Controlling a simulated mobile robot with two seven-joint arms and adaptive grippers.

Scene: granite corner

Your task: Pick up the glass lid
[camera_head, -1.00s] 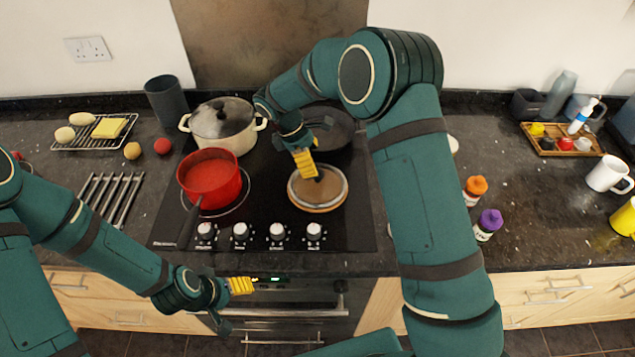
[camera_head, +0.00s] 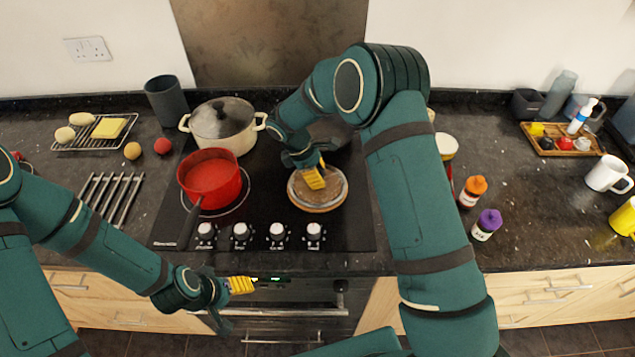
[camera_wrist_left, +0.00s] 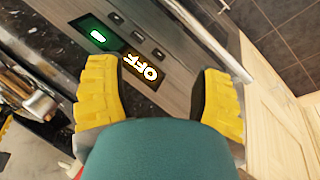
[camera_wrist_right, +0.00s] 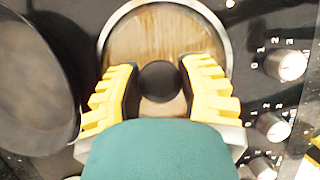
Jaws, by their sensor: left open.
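The glass lid (camera_head: 336,197) lies flat on the right front part of the hob, clear with a metal rim and a black knob. In the right wrist view the lid (camera_wrist_right: 203,30) looks brown and wood-grained through the glass, and its knob (camera_wrist_right: 160,80) is between the fingers. My right gripper (camera_head: 315,179) points down over the lid and hides the knob in the head view. The fingers (camera_wrist_right: 160,88) are close on both sides of the knob; whether they grip it I cannot tell. My left gripper (camera_head: 240,286) is open and empty in front of the oven panel (camera_wrist_left: 148,65).
A red pot (camera_head: 211,182) and a cream lidded pot (camera_head: 221,125) stand left of the lid. A dark pan (camera_wrist_right: 35,85) is behind it. Several knobs (camera_head: 278,232) line the hob's front. Bottles with orange (camera_head: 476,185) and purple (camera_head: 490,218) caps stand to the right.

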